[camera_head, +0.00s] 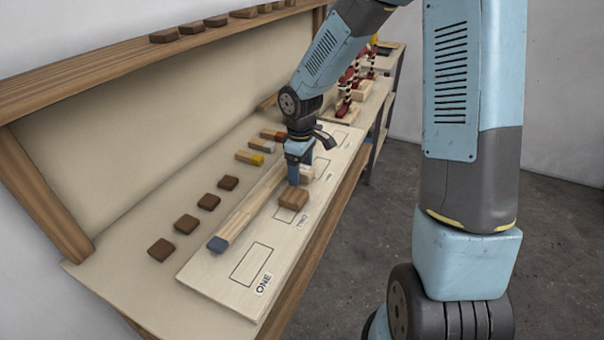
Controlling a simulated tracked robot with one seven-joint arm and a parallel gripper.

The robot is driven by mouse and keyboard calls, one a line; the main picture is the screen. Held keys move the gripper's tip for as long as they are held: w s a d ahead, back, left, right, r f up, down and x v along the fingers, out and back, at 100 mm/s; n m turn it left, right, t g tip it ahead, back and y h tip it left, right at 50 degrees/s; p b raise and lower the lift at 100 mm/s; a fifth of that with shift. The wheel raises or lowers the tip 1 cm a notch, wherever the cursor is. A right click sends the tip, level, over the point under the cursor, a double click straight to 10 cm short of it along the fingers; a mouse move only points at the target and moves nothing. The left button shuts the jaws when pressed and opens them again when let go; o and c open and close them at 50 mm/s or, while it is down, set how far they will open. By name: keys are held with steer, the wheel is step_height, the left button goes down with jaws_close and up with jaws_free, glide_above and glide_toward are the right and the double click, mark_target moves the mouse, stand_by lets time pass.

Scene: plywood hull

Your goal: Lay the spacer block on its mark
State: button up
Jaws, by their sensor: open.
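A brown wooden block (294,198), which looks like the spacer block, lies on the pale board (205,278) and covers part of the outline labelled TWO (302,222). The outline labelled ONE (251,264) is empty at the near end. My gripper (298,180) is open and points down just beyond the brown block, its fingers partly hiding what is behind. A paler wooden piece (307,173) shows beside the fingers; I cannot tell whether they touch it. More outlines (322,167) lie farther along the board.
A long wooden bar with a dark blue end (218,244) lies along the board's left side. Several dark brown blocks (161,250) and colour-tipped pieces (249,157) line the bench left of it. A wooden shelf (110,63) runs above. Red-and-white striped items (346,90) stand at the back.

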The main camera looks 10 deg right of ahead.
steer(key=shift+f, duration=0.1)
steer(key=c, duration=1.1)
